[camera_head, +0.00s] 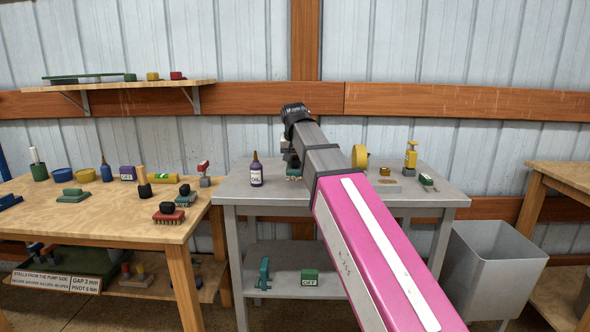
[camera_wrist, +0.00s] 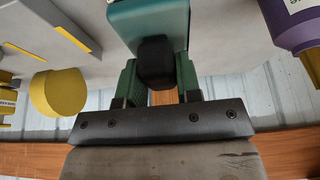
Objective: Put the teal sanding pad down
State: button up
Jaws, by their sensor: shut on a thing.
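The teal sanding pad (camera_wrist: 150,22) shows at the top of the wrist view, with its black knob (camera_wrist: 155,62) below it in the picture. My gripper (camera_wrist: 158,78) is shut on the knob, one green finger on each side. In the head view the pad (camera_head: 293,171) shows small beside my forearm, over the back left part of the grey table (camera_head: 235,190). My arm hides part of it. I cannot tell whether its underside touches the tabletop. My gripper (camera_head: 290,150) is mostly hidden there.
A purple bottle (camera_head: 257,174) stands close left of the pad. A yellow roll (camera_head: 360,156), a yellow tool (camera_head: 410,158) and a small green-topped brush (camera_head: 427,181) are to the right. A grey bin (camera_head: 492,268) stands right of the table. The table's front left is clear.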

aim_at(295, 168)
jog(key=shift+f, duration=1.85)
jog(key=shift+f, duration=0.15)
jog(key=o, duration=0.8)
jog(key=shift+o, duration=0.2)
jog(key=v, duration=1.2)
